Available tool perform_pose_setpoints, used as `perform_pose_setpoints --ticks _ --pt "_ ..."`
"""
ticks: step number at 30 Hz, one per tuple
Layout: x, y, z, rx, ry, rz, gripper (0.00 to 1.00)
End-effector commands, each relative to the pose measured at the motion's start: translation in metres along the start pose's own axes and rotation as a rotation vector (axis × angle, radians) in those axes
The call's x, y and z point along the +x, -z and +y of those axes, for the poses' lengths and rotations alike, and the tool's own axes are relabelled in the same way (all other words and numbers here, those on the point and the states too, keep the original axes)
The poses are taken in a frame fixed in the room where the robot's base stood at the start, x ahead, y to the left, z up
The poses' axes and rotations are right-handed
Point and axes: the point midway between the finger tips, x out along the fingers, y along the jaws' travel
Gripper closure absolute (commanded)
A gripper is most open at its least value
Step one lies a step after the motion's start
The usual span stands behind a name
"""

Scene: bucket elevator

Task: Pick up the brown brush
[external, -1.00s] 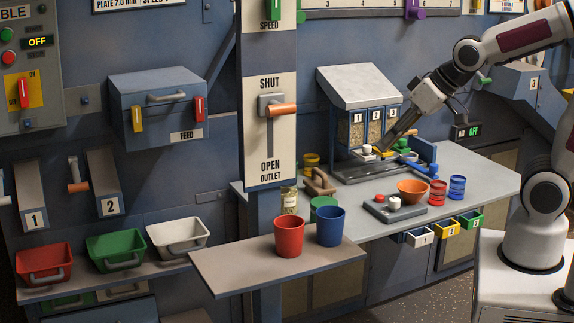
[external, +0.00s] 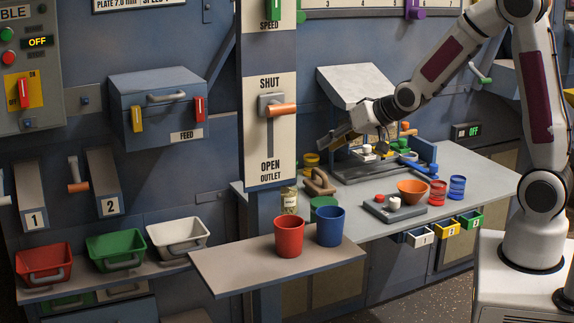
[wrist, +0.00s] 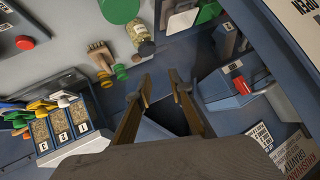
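The brown brush (external: 319,182) lies on the grey worktop near its back left, beside the jar and the green tub. In the wrist view a brown brush-like thing (wrist: 101,56) shows left of my fingers, with short prongs or bristles at one end. My gripper (external: 324,142) is above and behind the worktop in the external view, its fingers pointing left, higher than the brush and apart from it. In the wrist view my gripper's two fingers (wrist: 160,80) are spread with nothing between them.
A glass jar (external: 289,200), a green tub (external: 323,208) and a yellow cup (external: 311,160) stand close around the brush. A red cup (external: 289,237) and blue cup (external: 330,227) stand on the front shelf. The post with the outlet lever (external: 282,109) rises to the left.

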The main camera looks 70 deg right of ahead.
Motion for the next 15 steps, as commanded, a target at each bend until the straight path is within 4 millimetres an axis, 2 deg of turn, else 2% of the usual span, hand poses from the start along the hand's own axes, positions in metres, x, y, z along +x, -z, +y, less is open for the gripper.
perform_pose_setpoints --ticks 3,15 --pt "0.023 0.003 0.015 0.041 -0.013 0.032 0.79" --pt "0.087 0.010 0.067 0.172 -0.039 0.164 0.79"
